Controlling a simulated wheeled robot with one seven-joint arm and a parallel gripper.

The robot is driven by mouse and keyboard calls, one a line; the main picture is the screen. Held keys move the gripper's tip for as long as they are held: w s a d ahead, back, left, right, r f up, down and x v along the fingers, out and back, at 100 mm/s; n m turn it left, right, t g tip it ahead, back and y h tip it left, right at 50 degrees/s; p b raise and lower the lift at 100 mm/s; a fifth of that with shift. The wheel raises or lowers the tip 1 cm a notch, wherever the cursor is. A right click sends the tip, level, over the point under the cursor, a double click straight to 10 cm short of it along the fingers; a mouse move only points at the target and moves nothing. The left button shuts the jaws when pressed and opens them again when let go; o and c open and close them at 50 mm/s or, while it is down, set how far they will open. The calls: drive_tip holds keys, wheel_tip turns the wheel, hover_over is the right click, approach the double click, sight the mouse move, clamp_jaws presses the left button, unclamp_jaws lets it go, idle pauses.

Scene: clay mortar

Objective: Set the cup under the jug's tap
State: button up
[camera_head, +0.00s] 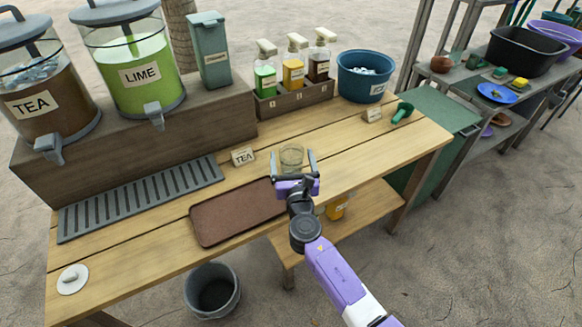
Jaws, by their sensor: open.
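A clear glass cup (291,157) stands on the wooden table, just past the brown tray. My gripper (293,165) is open, with a finger on either side of the cup; I cannot tell whether they touch it. Two drink jugs stand on a raised wooden ledge at the back left. The lime jug (148,75) holds green liquid and has a grey tap (154,115) at its front. The tea jug (45,100) holds dark liquid, with its tap (50,149) at the front. A small TEA card (243,156) stands left of the cup.
A slotted grey drip tray (140,197) lies below the taps and looks empty. The brown tray (235,212) lies in front of the cup. Pump bottles in a wooden rack (294,97), a blue tub (365,76) and a green scoop (402,112) are at the back right.

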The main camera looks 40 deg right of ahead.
drive_tip(key=shift+x, duration=0.8)
drive_tip(key=shift+c, duration=0.5)
clamp_jaws()
wheel_tip(320, 180, up, 28)
drive_tip(key=p, duration=1.2)
